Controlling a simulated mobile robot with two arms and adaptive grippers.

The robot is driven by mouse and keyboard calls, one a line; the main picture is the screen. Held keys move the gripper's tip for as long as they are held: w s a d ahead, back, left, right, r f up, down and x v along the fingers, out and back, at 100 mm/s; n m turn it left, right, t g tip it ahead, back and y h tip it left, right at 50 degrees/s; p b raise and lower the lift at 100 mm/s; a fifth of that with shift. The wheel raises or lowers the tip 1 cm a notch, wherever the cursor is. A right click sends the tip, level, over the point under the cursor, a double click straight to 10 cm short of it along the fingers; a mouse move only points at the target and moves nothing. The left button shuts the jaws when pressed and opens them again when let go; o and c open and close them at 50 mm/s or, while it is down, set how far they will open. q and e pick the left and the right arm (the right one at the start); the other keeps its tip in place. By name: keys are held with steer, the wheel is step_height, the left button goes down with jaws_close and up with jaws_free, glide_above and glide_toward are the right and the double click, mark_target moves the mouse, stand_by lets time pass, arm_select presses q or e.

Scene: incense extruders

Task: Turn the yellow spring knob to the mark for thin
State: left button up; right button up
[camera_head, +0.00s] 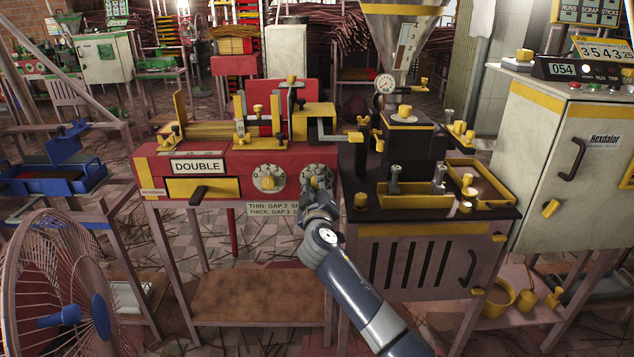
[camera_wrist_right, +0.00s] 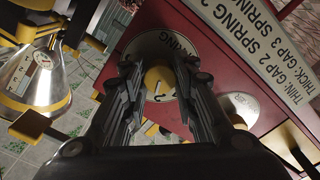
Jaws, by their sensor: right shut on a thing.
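My right gripper (camera_head: 318,188) reaches up to the right-hand dial (camera_head: 306,176) on the front of the red machine (camera_head: 225,162). In the right wrist view my right gripper (camera_wrist_right: 157,92) has its two fingers closed on the sides of the yellow spring knob (camera_wrist_right: 158,78). The knob sits in the middle of a round pale dial face (camera_wrist_right: 155,46). The fingers hide part of the dial's figures, and I cannot tell which mark the knob points to. A label (camera_head: 272,209) below gives gap and spring settings for thin and thick. My left gripper is out of view.
A second dial (camera_head: 268,178) with a yellow knob lies just left of the held one. A dark bench (camera_head: 475,213) with small tools stands close on the right. A fan (camera_head: 60,290) stands front left.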

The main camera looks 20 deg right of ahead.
steer(key=shift+n, duration=0.4)
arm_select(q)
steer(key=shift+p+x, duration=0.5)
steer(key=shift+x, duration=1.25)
arm_select(e)
steer(key=shift+n, duration=0.9)
steer(key=o, duration=1)
steer(key=shift+o, duration=0.2)
steer(key=v, duration=1.2)
